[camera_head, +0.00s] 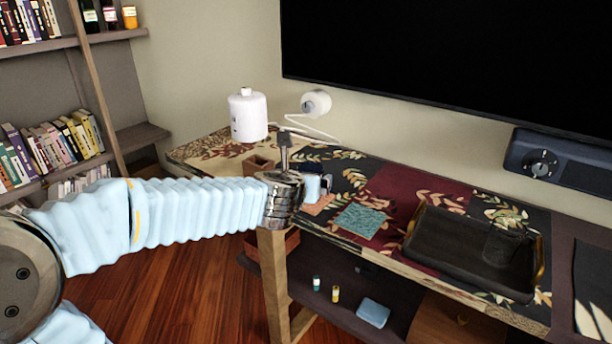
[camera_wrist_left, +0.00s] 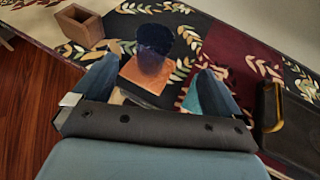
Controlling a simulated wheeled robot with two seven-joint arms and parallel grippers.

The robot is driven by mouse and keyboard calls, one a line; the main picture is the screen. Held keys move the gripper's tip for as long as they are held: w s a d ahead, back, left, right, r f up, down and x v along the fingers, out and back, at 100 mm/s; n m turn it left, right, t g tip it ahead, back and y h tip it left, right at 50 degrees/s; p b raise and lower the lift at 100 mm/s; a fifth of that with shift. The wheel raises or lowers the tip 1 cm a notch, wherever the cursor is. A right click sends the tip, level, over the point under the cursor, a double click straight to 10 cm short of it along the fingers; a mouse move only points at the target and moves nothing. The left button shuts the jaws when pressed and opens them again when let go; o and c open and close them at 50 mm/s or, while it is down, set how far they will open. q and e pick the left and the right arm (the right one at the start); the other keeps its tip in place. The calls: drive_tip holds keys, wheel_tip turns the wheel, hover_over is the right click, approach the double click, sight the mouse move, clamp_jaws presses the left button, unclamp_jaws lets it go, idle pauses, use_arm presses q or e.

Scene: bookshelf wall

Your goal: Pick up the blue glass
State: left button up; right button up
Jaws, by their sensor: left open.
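The blue glass (camera_wrist_left: 154,38) is a dark blue, see-through round vessel in the left wrist view. It stands on an orange-brown square coaster (camera_wrist_left: 150,71) on the patterned table. My left gripper (camera_wrist_left: 160,60) is open and empty, with one finger to each side of the coaster and the glass just beyond, between and ahead of the fingertips. In the head view my left gripper (camera_head: 320,184) is low over the table, and its wrist hides most of the glass. My right gripper is not in view.
A teal coaster (camera_head: 362,219) lies right of the gripper. A black tray with gold handles (camera_head: 465,252) is further right. A small wooden box (camera_wrist_left: 80,25) stands left of the glass.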

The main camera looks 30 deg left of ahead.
use_arm(q)
drive_tip(key=b, duration=0.1)
approach(313, 170)
drive_tip(key=x, duration=0.3)
drive_tip(key=shift+w+d+r, duration=0.1)
drive_tip(key=shift+w+d, duration=0.1)
drive_tip(key=shift+w, duration=0.05)
drive_tip(key=shift+a+f+x, duration=0.1)
drive_tip(key=shift+a+x, duration=0.05)
drive_tip(key=shift+x, duration=1.25)
drive_tip(key=shift+a+f+x, duration=0.1)
drive_tip(key=shift+x, duration=1.3)
drive_tip(key=shift+s, duration=0.2)
drive_tip(key=c, duration=1.2)
drive_tip(key=shift+o, duration=0.2)
